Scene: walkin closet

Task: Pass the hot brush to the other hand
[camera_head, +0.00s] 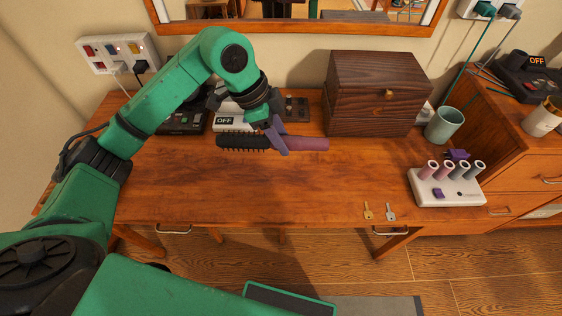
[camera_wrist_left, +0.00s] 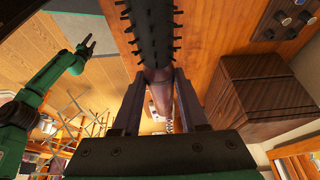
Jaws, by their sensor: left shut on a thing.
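The hot brush has a black bristled barrel (camera_head: 240,142) and a mauve handle (camera_head: 310,144). It lies level, left to right, over the back middle of the wooden desk in the head view. My left gripper (camera_head: 274,136) is shut on it near where barrel and handle meet. In the left wrist view the barrel (camera_wrist_left: 152,35) points up the picture, and the brush passes between the two fingers of the left gripper (camera_wrist_left: 160,103). My right gripper (camera_wrist_left: 86,46) shows small at the left of that view, fingers apart and empty, away from the brush. It is not in the head view.
A dark wooden box (camera_head: 375,95) stands right of the brush. Devices (camera_head: 182,122) stand behind at left. The desk's (camera_head: 210,188) front middle is clear.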

